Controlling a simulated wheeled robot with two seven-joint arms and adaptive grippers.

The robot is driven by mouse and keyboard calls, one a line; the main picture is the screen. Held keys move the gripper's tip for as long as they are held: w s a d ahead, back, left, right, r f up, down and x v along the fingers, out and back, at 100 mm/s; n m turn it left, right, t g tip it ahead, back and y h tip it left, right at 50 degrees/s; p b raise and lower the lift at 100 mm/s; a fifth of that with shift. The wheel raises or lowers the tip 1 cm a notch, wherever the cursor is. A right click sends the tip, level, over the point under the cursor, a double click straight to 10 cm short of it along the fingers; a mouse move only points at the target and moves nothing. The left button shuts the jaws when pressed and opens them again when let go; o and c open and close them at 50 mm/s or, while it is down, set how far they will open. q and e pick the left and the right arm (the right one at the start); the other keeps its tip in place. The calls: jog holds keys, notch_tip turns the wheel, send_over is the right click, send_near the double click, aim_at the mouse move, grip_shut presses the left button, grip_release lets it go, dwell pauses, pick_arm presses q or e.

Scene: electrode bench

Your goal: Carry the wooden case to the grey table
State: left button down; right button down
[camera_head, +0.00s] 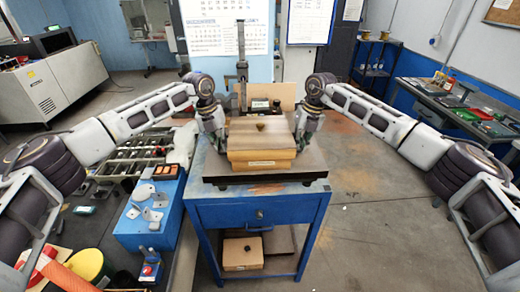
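The wooden case (262,157), with a brown top, lighter front and small white label, sits on a dark plate (205,171) on a blue table (259,216) with a drawer. I cannot tell whether it is slightly raised. My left gripper (218,143) is at the case's left side and my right gripper (299,143) at its right side. Both point down close to the sides; their fingertips are partly hidden, and contact is unclear. A grey surface (184,140) with metal parts is at left; I cannot tell if it is the grey table.
A height gauge (241,60) and a cardboard box (284,93) stand behind the case. A blue box (150,217) with metal parts is at left. A bench (462,116) with tools stands at right. A carton (243,253) sits below the blue table. Floor (385,210) at right is clear.

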dwell(0.4)
pick_arm(q)
jog(key=shift+w+r, duration=0.1)
jog(key=shift+r, duration=0.15)
pick_arm(e)
jog(key=shift+r, duration=0.2)
jog(key=shift+w, duration=0.15)
pick_arm(q)
jog(key=shift+w+r+p, duration=0.15)
jog(key=shift+r+p, duration=0.1)
jog(key=shift+p, duration=0.15)
pick_arm(e)
jog(key=shift+r, duration=0.25)
